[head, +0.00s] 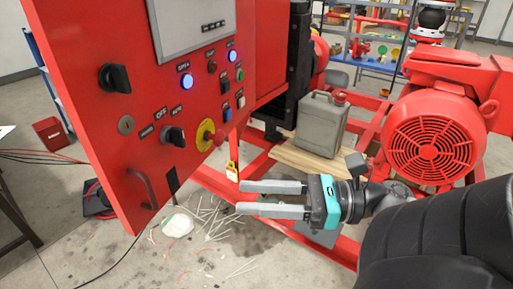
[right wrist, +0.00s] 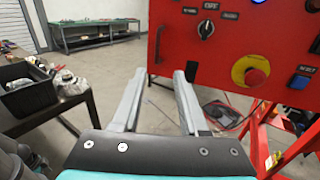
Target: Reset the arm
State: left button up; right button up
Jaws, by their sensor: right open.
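My right gripper (head: 240,198) is in front of and below the red control panel (head: 155,125), pointing left in the head view. Its two fingers are apart with nothing between them. In the right wrist view the open fingers (right wrist: 158,75) point toward the lower left edge of the panel. They appear apart from it. The panel carries black rotary knobs, lit blue lamps and a red emergency-stop button on a yellow ring (head: 209,135), which also shows in the right wrist view (right wrist: 251,73). My left gripper is not in view.
A grey jerrycan (head: 321,124) stands on a wooden board beside a red motor (head: 430,135) and red frame rails. White sticks and a white lump (head: 177,225) lie on the floor below. A table with a black bin (right wrist: 28,90) stands left in the wrist view.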

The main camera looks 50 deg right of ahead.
dwell(0.4)
jog(key=w+d+f+m+t+h+b, duration=0.1)
jog(key=w+d+f+m+t+h, duration=0.1)
jog(key=d+f+m+h, duration=0.55)
jog(key=w+d+f+m+t+h+b, duration=0.15)
jog(key=d+f+m, duration=0.25)
jog(key=f+m, duration=0.65)
notch_tip(320, 180, down, 18)
jog(key=s+r+m+g+h, duration=0.1)
jog(key=s+m+g+h, duration=0.2)
jog(key=m, duration=0.7)
jog(key=s+a+f+m+g+b, duration=0.1)
jog(key=s+a+f+m+g, duration=0.2)
jog(key=f, duration=0.4)
jog(key=s+a+f+m+g, duration=0.2)
jog(key=s+a+f+m, duration=0.15)
jog(key=f, duration=0.45)
jog(key=s+a+f+m+g+b, duration=0.1)
jog(key=s+a+f+m+g, duration=0.2)
jog(key=f, duration=0.4)
jog(key=s+a+f+m+g, duration=0.2)
jog(key=s+a+f, duration=0.2)
jog(key=s, duration=0.2)
jog(key=s+a+f+m+g, duration=0.2)
jog(key=s+a+f+g, duration=0.1)
jog(key=s, duration=0.3)
jog(key=shift+s+a+f, duration=0.3)
jog(key=shift+a+f, duration=0.15)
jog(key=shift+a, duration=0.35)
